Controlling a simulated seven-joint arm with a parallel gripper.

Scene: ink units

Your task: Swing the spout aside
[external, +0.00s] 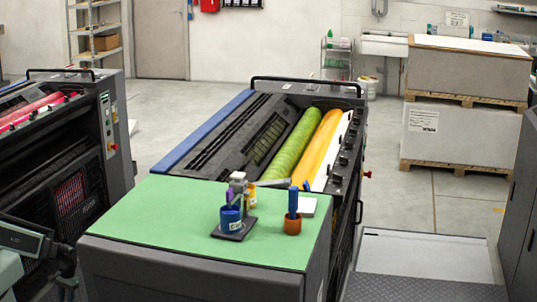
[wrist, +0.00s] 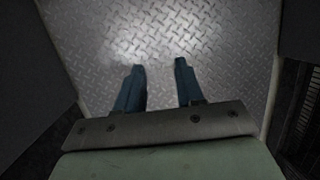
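A small grey dispenser (external: 238,182) stands on a dark base plate (external: 234,231) on the green top (external: 150,212) of the near cabinet. A blue cup (external: 231,220) with a white label stands on the plate, below the dispenser head. A purple piece shows above the cup. My gripper (wrist: 160,65) is open and empty in the wrist view, over diamond-plate floor.
A brown-orange cup (external: 293,227) holding a blue-handled tool and a white pad (external: 308,207) stand right of the dispenser. A yellow container (external: 252,196) stands behind it. The green top's left part is clear. The press with green and yellow rollers (external: 290,145) lies behind.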

